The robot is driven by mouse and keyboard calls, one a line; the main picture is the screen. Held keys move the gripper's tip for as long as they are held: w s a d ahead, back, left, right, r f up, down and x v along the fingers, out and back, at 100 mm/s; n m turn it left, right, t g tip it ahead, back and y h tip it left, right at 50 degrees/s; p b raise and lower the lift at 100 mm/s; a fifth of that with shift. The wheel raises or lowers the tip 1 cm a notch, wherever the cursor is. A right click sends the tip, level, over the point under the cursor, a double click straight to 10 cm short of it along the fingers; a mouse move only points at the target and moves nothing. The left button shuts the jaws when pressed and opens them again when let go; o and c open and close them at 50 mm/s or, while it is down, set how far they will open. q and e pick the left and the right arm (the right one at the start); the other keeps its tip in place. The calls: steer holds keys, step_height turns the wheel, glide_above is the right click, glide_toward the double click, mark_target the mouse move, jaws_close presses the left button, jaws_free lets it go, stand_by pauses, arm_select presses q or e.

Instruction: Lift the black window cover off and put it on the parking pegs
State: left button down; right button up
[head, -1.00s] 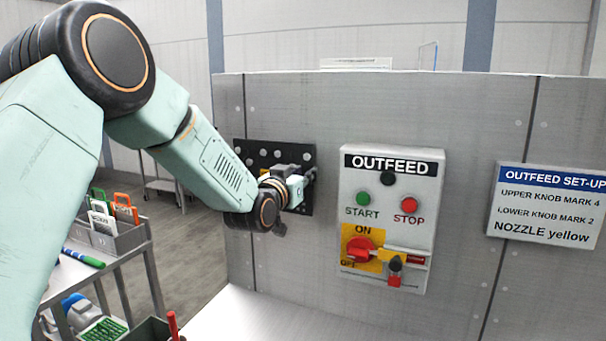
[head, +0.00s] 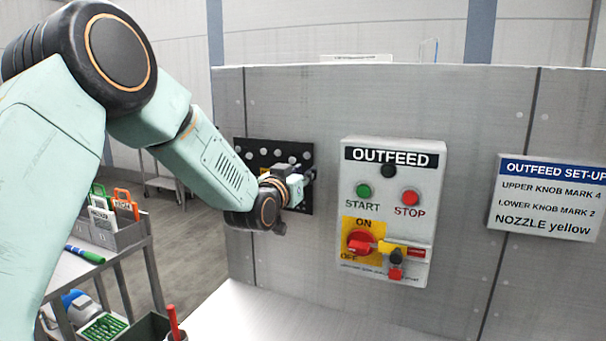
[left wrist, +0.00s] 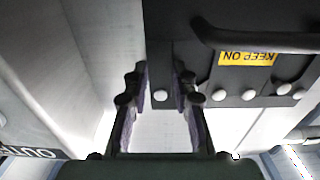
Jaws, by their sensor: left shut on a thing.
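The black window cover (head: 270,146), dotted with round pale studs, is on the grey wall panel, left of the OUTFEED box. My left gripper (head: 303,182) is in front of its right part, and my wrist hides part of the cover. In the left wrist view the cover (left wrist: 235,83) shows upside down, with a dark bar handle and a yellow KEEP ON label (left wrist: 247,58). There my left gripper (left wrist: 160,85) is shut with a dark part of the cover between its fingers. The right gripper is not in view. I cannot make out the parking pegs.
The OUTFEED box (head: 425,170) with START and STOP buttons and a red switch sits right of the cover. A set-up sign (head: 548,232) is farther right. A cart (head: 130,240) with tagged holders stands at lower left. The pale ledge (head: 255,315) below the panel looks clear.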

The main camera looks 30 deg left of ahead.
arm_select(q)
steer(key=shift+f, duration=0.2)
steer(key=shift+f+b, duration=0.4)
steer(key=shift+f, duration=0.15)
steer(key=c, duration=1)
jaws_free()
steer(key=s, duration=1.2)
steer(key=shift+d+f, duration=0.1)
steer(key=shift+d, duration=0.15)
steer(key=shift+f, duration=0.1)
